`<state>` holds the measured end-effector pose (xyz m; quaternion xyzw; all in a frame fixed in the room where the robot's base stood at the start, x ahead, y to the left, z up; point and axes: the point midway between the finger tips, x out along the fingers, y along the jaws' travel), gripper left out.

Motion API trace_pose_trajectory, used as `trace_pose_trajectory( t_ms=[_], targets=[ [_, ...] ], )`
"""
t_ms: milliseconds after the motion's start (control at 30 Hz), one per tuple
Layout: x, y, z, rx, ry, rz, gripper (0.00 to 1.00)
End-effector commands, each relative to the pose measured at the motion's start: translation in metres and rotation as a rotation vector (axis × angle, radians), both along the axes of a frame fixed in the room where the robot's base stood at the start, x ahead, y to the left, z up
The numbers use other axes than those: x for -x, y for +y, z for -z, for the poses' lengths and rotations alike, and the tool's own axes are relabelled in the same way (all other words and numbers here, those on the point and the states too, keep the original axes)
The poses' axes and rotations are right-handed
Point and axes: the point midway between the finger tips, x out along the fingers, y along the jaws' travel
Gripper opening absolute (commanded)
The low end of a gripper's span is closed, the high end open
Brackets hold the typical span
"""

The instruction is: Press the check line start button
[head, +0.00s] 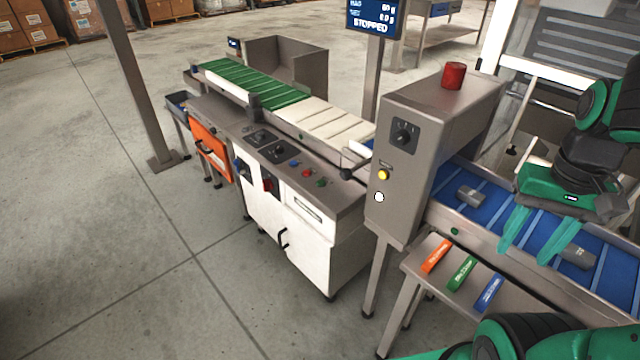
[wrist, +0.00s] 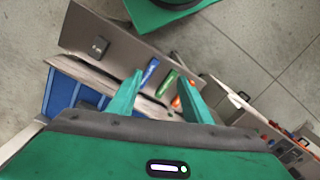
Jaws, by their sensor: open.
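A console top on the white cabinet carries a blue button (head: 294,163), a red button (head: 306,173) and a green button (head: 321,183). The grey housing to its right has a yellow button (head: 383,174) and a white round one (head: 379,197) on its front. Another green button (head: 455,231) sits on the side of the blue conveyor. Labels are too small to read, so I cannot tell which is the check line start button. My gripper (head: 530,258) is open and empty, over the blue conveyor at right, apart from all buttons. Its fingers also show in the wrist view (wrist: 160,80).
The blue conveyor (head: 613,283) bears grey blocks. A side table (head: 423,263) holds orange, green and blue tags. A red beacon (head: 453,75) tops the housing. A post (head: 133,80) stands at left. The front-left floor is clear.

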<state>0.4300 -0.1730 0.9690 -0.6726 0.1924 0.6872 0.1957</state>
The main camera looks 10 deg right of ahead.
Motion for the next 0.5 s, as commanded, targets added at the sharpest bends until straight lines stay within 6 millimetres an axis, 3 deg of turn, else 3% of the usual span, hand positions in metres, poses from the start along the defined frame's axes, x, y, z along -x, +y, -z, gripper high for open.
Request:
trace_pose_trajectory(
  t_ms=[33, 167, 500],
  targets=[
    [0.0000, 0.0000, 0.0000, 0.000, 0.000, 0.000, 0.32],
    [0.0000, 0.0000, 0.0000, 0.000, 0.000, 0.000, 0.01],
    [0.0000, 0.0000, 0.0000, 0.000, 0.000, 0.000, 0.00]
  ],
)
